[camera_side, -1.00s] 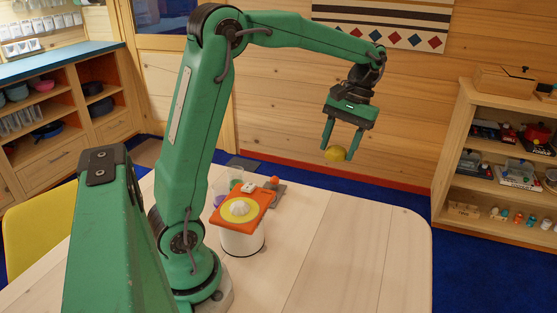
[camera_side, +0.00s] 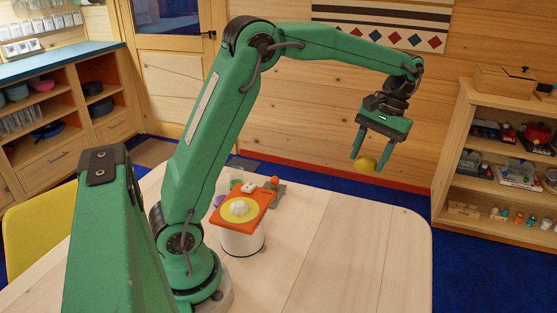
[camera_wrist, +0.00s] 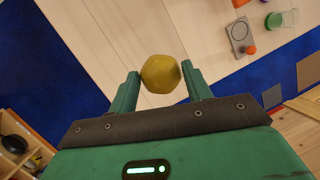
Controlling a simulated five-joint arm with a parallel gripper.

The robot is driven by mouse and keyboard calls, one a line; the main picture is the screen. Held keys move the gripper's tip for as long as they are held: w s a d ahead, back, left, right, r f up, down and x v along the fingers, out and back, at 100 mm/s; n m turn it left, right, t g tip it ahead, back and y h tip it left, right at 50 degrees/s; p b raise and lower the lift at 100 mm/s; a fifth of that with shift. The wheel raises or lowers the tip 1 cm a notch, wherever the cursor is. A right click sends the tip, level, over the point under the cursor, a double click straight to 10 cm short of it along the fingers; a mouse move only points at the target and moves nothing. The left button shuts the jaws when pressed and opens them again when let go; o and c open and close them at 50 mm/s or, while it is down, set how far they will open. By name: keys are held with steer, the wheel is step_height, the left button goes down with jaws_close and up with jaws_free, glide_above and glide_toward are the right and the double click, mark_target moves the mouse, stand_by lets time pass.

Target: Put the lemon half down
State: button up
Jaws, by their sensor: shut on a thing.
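The lemon half (camera_side: 366,164) is yellow and rounded. My gripper (camera_side: 364,160) is shut on it and holds it in the air, high over the far right part of the table in the side view. In the wrist view the lemon half (camera_wrist: 161,74) sits between the two green fingertips (camera_wrist: 160,78), and its outer skin faces the camera. Its cut face cannot be made out.
A juicer (camera_side: 240,213) with an orange top, yellow dish and pale cone stands on the pale wooden table (camera_side: 350,240). The table's right side is clear. Shelves (camera_side: 500,150) stand beyond.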

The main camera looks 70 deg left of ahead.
steer(key=s+a+r+n, duration=0.2)
steer(key=s+a, duration=0.4)
steer(key=s, duration=0.1)
steer(key=n+h, duration=0.2)
steer(key=n, duration=0.3)
glide_above(238, 206)
steer(key=shift+w+a+f+t, duration=0.2)
steer(key=shift+w+f, duration=0.05)
steer(key=shift+f, duration=0.25)
steer(key=shift+w+a+f+t, duration=0.15)
steer(key=shift+w+f+t, duration=0.05)
steer(key=shift+f, duration=0.25)
steer(key=shift+f, duration=4.8)
steer(key=shift+f, duration=0.2)
steer(key=o, duration=1)
steer(key=shift+c, duration=0.2)
